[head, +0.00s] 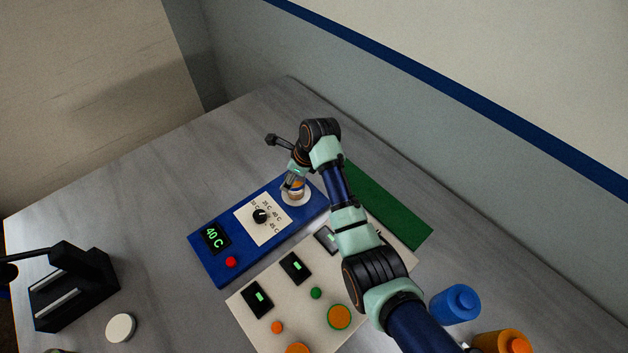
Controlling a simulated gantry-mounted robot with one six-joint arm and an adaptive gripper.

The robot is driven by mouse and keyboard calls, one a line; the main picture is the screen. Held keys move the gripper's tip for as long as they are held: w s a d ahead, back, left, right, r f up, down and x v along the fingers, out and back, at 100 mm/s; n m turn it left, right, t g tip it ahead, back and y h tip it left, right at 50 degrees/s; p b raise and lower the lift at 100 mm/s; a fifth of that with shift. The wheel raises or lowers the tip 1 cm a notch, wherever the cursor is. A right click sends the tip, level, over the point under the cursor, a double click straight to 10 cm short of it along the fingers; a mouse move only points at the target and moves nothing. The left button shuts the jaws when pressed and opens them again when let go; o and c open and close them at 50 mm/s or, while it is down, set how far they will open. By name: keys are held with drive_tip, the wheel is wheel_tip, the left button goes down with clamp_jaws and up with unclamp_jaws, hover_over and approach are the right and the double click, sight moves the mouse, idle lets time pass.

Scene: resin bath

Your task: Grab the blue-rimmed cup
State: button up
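A small cup (298,190) with amber contents and a bluish edge stands on a white round plate (301,201) at the far right end of the blue device (206,252). My gripper (290,184) points down at this cup from above, with a dark finger along its left side. The gripper partly hides the cup. I cannot tell whether the fingers press on it or are only around it.
The blue device has a knob (260,215), a 40 C display (213,237) and a red button (231,262). A cream panel (262,329) lies in front. A green board (401,213), blue bottle (455,304) and orange bottle (502,342) are right. A black rack (72,285) stands left.

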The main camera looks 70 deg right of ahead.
drive_tip(key=s+d+m, duration=0.1)
drive_tip(key=s+d+f+m, duration=0.1)
drive_tip(key=shift+s+d, duration=0.25)
drive_tip(key=shift+d, duration=0.05)
drive_tip(key=b+x, duration=0.1)
drive_tip(key=x, duration=0.1)
drive_tip(key=b+x, duration=0.1)
drive_tip(key=x, duration=0.2)
drive_tip(key=a+x, duration=0.1)
drive_tip(key=x, duration=0.2)
drive_tip(key=shift+w+b, duration=0.3)
drive_tip(key=shift+b, duration=0.1)
drive_tip(key=c, duration=1.1)
wheel_tip(320, 180, up, 20)
drive_tip(key=p, duration=0.3)
drive_tip(key=shift+r+p, duration=0.1)
drive_tip(key=shift+p, duration=0.3)
drive_tip(key=shift+c, duration=0.2)
